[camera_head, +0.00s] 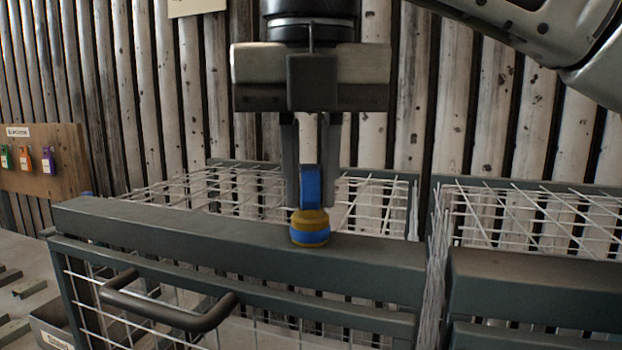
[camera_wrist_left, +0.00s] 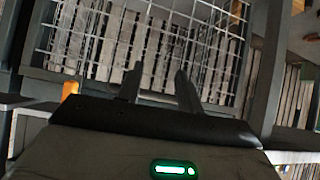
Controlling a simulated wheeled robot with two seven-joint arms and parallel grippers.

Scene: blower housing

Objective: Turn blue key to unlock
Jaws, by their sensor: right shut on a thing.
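A blue key (camera_head: 311,187) stands upright in a round brass lock with a blue band (camera_head: 310,228) on top of a dark metal cage frame (camera_head: 180,232). My right gripper (camera_head: 312,200) comes down from above and is shut on the blue key, one finger on each side. My left gripper is not in the head view. In the left wrist view its two fingers (camera_wrist_left: 158,85) stand apart with nothing seen between them, in front of a wire mesh panel.
The cage front has a dark bar handle (camera_head: 165,305) at the lower left. A second wire cage (camera_head: 540,285) stands at the right. A wooden board (camera_head: 45,165) with green, orange and purple tags hangs at the far left. Corrugated metal wall is behind.

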